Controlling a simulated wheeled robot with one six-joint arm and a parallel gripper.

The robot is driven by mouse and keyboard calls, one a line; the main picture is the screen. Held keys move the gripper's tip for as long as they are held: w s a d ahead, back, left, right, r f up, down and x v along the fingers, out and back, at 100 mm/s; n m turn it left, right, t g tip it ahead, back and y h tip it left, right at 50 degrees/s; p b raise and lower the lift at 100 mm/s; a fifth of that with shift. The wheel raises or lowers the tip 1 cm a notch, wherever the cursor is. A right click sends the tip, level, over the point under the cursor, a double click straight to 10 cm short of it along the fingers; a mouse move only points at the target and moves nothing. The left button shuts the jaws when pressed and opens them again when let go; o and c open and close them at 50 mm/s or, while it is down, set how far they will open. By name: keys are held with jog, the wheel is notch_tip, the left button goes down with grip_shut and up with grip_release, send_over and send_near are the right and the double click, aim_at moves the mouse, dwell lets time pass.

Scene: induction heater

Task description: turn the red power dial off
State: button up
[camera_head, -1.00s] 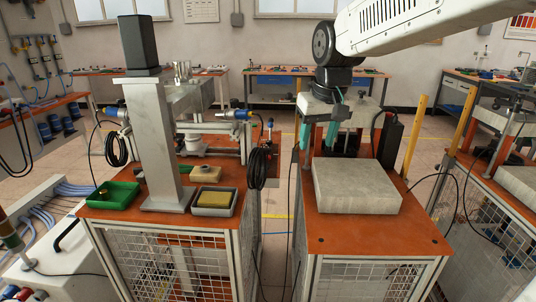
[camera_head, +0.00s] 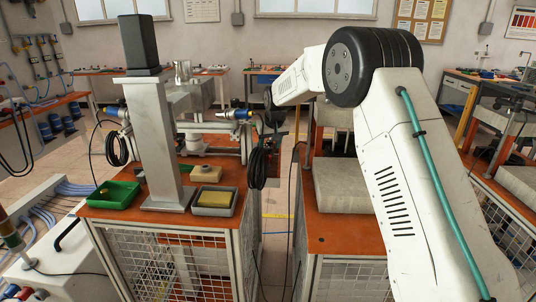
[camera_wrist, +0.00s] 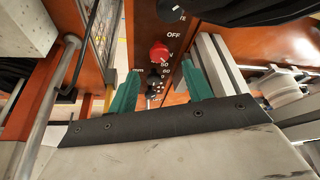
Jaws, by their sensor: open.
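The red power dial (camera_wrist: 160,52) shows in the wrist view on an orange-brown panel. An OFF label (camera_wrist: 174,35) is printed above it, and some numbers lie below it. My gripper (camera_wrist: 162,82) is open, with its two teal fingers apart and nothing between them touching the dial as far as I can see. The dial lies ahead of the fingers, between their lines. In the head view my arm reaches left to the gap between two stations. The fingers and the dial cannot be made out there.
A smaller black knob (camera_wrist: 155,80) sits just below the dial. A black cable coil (camera_head: 262,165) hangs beside the left station. A grey block (camera_head: 340,187) lies on the right station, partly behind my arm. A green tray (camera_head: 112,195) stands on the left station.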

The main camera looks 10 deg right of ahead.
aim_at(268, 156)
jog(key=x, duration=0.5)
jog(key=shift+f, duration=0.25)
jog(key=c, duration=1)
